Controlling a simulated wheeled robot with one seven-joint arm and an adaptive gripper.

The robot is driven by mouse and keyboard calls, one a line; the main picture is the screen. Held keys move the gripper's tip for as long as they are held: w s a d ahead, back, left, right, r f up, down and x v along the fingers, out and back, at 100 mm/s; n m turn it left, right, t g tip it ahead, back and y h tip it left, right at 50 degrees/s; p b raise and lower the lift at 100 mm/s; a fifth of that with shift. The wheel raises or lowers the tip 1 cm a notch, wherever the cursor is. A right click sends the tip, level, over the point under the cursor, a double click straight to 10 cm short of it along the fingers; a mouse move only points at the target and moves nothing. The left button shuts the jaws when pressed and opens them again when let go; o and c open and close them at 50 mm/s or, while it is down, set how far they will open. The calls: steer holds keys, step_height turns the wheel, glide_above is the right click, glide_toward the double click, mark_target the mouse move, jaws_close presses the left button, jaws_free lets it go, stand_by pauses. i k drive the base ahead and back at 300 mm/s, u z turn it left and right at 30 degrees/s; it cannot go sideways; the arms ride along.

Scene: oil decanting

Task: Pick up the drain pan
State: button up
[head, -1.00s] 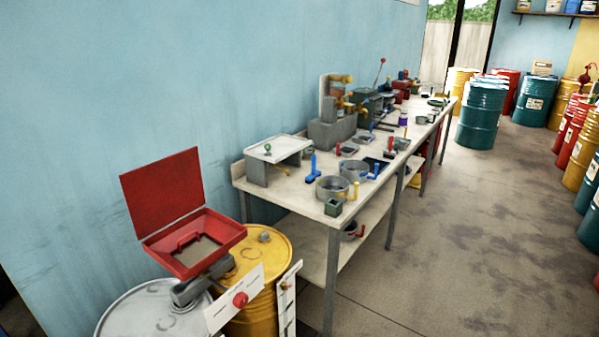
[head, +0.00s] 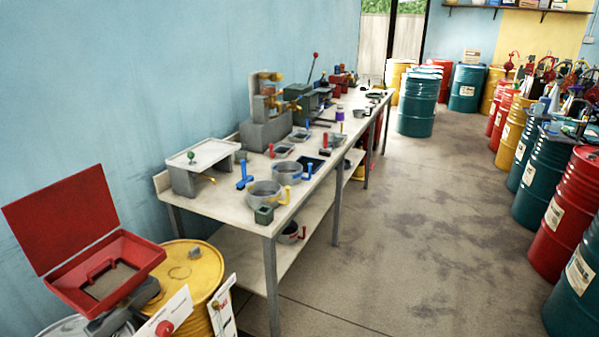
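Several grey pans with coloured handles are on the long workbench (head: 222,204). A round pan with a yellow handle (head: 263,197) stands near the bench's near end. A round pan with a blue handle (head: 286,176) is just behind it. A shallow tray with a red handle (head: 285,151) lies farther back, and a similar one with a blue handle (head: 300,136) is beyond it. A dark pan with a red handle (head: 290,236) is on the lower shelf. I cannot tell which one is the drain pan. My gripper is not in view.
A red open-lidded box (head: 110,265) sits over drums at the near left, beside a yellow drum (head: 195,268). A raised white plate (head: 202,154) and a grey block (head: 266,133) stand along the wall. Drums (head: 578,215) line the right. The floor (head: 400,220) between is clear.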

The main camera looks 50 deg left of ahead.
mark_target(292, 170)
steer(key=u, duration=0.05)
steer(key=i, duration=2.8)
steer(key=u, duration=3.1)
